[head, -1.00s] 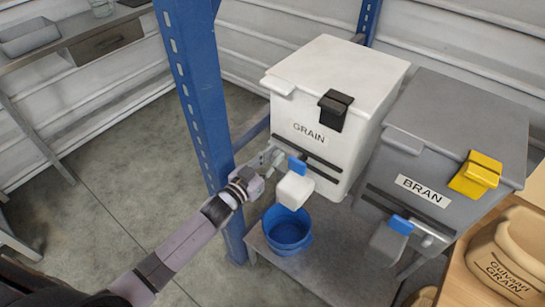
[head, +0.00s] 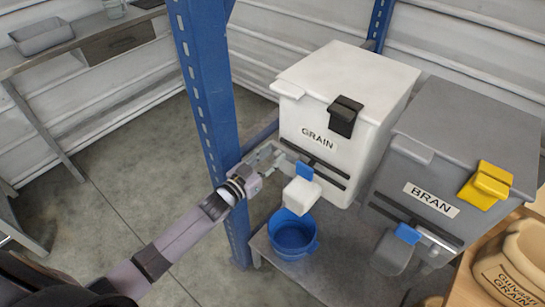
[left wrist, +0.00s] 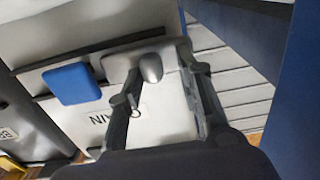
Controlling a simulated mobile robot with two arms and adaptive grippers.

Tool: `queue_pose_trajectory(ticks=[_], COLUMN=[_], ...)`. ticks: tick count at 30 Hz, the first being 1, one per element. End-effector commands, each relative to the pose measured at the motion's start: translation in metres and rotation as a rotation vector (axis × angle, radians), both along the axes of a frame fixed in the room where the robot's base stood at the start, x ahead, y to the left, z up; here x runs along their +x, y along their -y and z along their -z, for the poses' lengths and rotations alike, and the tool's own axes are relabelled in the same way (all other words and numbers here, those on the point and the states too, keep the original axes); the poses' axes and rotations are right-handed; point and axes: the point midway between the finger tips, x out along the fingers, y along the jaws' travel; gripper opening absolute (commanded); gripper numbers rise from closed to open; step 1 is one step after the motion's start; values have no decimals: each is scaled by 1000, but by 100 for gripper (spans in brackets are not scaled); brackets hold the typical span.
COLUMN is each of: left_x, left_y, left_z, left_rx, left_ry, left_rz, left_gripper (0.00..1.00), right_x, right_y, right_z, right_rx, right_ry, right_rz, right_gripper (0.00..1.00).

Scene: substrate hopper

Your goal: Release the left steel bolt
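The white GRAIN hopper (head: 345,110) stands on the rack. A small steel bolt (left wrist: 151,67) with a rounded end sits at its lower front, beside a blue tab (left wrist: 72,84). My left gripper (head: 273,163) is at the hopper's lower left front corner. The blue tab also shows in the head view (head: 304,171), above a white chute (head: 300,195). My right gripper is not in view.
A blue bucket (head: 293,238) stands on the shelf below the chute. A blue rack post (head: 207,90) rises close beside my left gripper. The grey BRAN hopper (head: 460,150) is to the right, with a grain sack (head: 508,275) in front. The floor at left is clear.

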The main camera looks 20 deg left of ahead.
Motion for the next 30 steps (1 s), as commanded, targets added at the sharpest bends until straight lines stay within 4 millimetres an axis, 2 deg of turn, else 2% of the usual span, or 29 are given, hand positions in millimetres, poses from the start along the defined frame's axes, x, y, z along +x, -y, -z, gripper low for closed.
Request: queue_pose_trajectory(ticks=[10,14,24,30], left_x=[-1,-10,-70,-99], left_y=[1,-2,-24,-35], left_z=[0,2,2,1], left_rx=[0,1,1,0], left_ry=[0,-2,-4,-2], left_rz=[2,2,2,1], left_gripper=[38,38,38,38], right_x=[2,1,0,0], right_y=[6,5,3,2], right_z=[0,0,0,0], right_rx=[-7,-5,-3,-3], right_ry=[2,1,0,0], right_rz=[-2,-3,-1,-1], right_gripper=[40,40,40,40])
